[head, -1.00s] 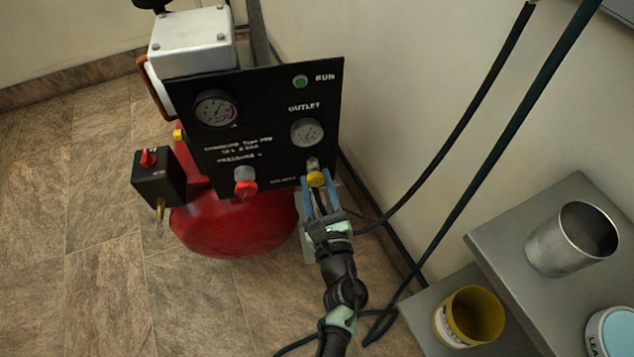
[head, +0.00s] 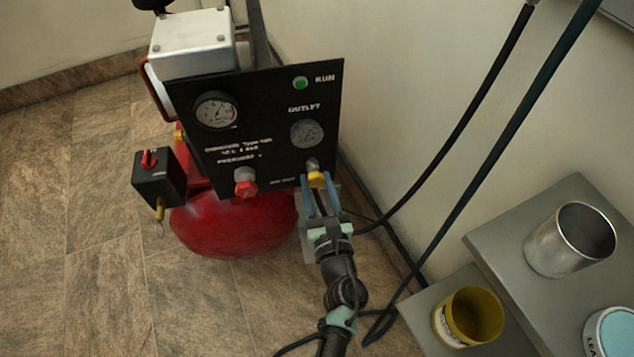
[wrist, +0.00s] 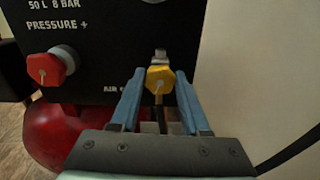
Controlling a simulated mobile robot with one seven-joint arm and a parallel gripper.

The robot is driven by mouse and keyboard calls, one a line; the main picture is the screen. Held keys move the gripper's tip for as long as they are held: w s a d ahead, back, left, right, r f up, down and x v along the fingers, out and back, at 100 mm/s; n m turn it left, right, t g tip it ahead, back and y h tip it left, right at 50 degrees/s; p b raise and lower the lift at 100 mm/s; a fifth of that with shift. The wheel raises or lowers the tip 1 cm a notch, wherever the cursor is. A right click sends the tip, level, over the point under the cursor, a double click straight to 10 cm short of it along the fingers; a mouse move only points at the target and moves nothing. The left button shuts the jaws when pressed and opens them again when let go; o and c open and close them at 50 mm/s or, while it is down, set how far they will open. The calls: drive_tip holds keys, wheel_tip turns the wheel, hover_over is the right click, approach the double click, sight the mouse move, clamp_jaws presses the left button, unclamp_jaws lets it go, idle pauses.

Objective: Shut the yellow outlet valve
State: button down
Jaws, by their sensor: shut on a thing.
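The yellow outlet valve (head: 316,179) is a small knob low on the right of the black panel (head: 270,130), under the outlet gauge (head: 307,133). In the wrist view the yellow valve (wrist: 160,80) shows its faceted front face, with a metal stem above it. My gripper (head: 316,185) reaches it from the front. Its blue fingers stand on either side of the knob and it is shut on it. In the wrist view my gripper (wrist: 160,77) shows both fingertips beside the knob; the exact contact is hard to see.
A red knob (head: 245,183) sits left of the valve on the panel. A red tank (head: 235,228) is below. Dark hoses (head: 455,205) run along the wall at right. Grey steps (head: 520,195) hold a metal cup (head: 545,255) and a yellow tin (head: 448,325).

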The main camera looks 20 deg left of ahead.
drive_tip(key=m+p, duration=0.1)
drive_tip(key=m, duration=0.3)
drive_tip(key=shift+m, duration=0.4)
drive_tip(key=m, duration=0.3)
drive_tip(key=shift+m+p, duration=0.3)
drive_tip(key=shift+p, duration=0.1)
drive_tip(key=m+p, duration=0.1)
drive_tip(key=m, duration=0.3)
drive_tip(key=shift+d+m, duration=0.1)
drive_tip(key=shift+m, duration=0.2)
drive_tip(key=m+p, duration=0.1)
drive_tip(key=m, duration=0.2)
drive_tip(key=shift+m, duration=0.3)
drive_tip(key=m+p, duration=0.1)
drive_tip(key=m, duration=0.2)
drive_tip(key=shift+m, duration=0.3)
drive_tip(key=m+p, duration=0.1)
drive_tip(key=m, duration=0.3)
drive_tip(key=shift+m+p, duration=0.3)
drive_tip(key=m, duration=0.3)
drive_tip(key=shift+f+p, duration=0.1)
drive_tip(key=shift+p, duration=0.3)
drive_tip(key=shift+m+p, duration=0.4)
drive_tip(key=shift+m, duration=1.8)
